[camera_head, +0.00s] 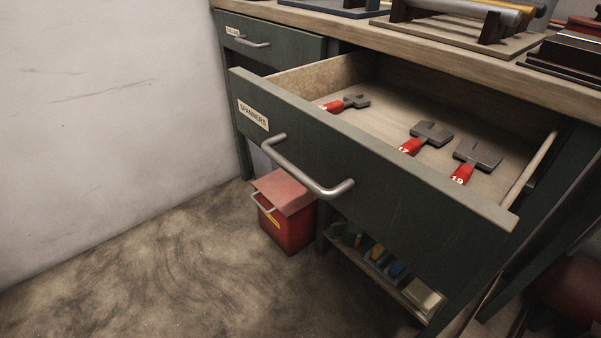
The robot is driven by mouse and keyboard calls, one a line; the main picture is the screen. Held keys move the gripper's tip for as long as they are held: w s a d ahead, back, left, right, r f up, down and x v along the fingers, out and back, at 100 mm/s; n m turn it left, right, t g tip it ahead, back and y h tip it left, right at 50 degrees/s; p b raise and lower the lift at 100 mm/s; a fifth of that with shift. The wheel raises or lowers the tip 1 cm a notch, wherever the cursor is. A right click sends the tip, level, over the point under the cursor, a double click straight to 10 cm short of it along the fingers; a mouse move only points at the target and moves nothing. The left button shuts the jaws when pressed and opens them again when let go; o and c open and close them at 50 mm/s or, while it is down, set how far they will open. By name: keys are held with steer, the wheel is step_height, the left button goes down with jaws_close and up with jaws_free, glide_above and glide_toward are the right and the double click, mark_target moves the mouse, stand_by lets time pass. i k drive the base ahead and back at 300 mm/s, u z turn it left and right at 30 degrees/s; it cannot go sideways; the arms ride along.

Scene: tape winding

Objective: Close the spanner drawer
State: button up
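The spanner drawer (390,190) is pulled well out of the workbench. Its dark green front carries a white label reading SPANNERS (253,114) and a curved metal handle (305,178). Three spanners with red grips lie inside, spread across the wooden floor: one at the left (352,102), one in the middle (428,134) and one at the right (475,160). My gripper does not show in this view.
A closed drawer (268,40) sits to the left. A red box (286,208) stands on the floor below. A low shelf (387,272) holds small items. Tools and racks stand on the bench top (360,32). The floor (150,270) in front is clear.

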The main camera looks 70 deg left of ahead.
mark_target(444, 230)
steer(key=u, duration=3.4)
steer(key=k, duration=0.95)
steer(key=z, duration=1)
steer(key=i, duration=0.95)
steer(key=u, duration=0.05)
